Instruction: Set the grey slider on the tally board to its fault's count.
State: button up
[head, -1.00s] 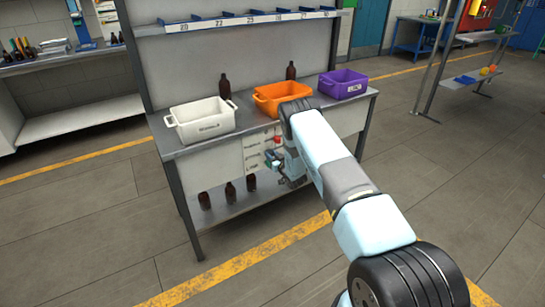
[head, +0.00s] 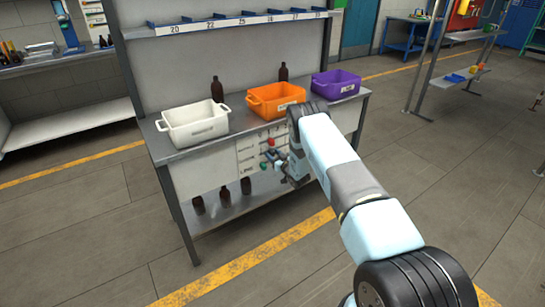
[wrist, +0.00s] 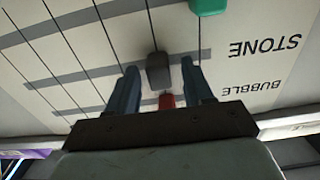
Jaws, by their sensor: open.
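The tally board (head: 247,158) is a pale panel on the bench's front, below the bins. In the wrist view the board (wrist: 75,50) appears upside down, with grey tracks crossed by thin dark lines. The grey slider (wrist: 158,69) sits on the track level with "STONE", at about the second thin line from the label side. My gripper (wrist: 158,82) is open, its fingers on either side of the grey slider with gaps; contact cannot be told. A red slider (wrist: 166,101) shows on the "BUBBLE" track. In the head view my gripper (head: 282,165) is beside the board.
A green slider (wrist: 208,6) is on the neighbouring track. White (head: 196,122), orange (head: 275,101) and purple (head: 336,84) bins stand on the bench with bottles behind. A number strip (head: 240,21) runs above. More bottles (head: 225,197) stand on the lower shelf.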

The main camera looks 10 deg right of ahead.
jog(key=shift+s+d, duration=0.1)
jog(key=shift+s+d+f, duration=0.1)
jog(key=shift+s+d, duration=0.1)
jog(key=shift+s, duration=0.1)
jog(key=v, duration=1.2)
jog(key=shift+s, duration=0.35)
jog(key=shift+d, duration=0.1)
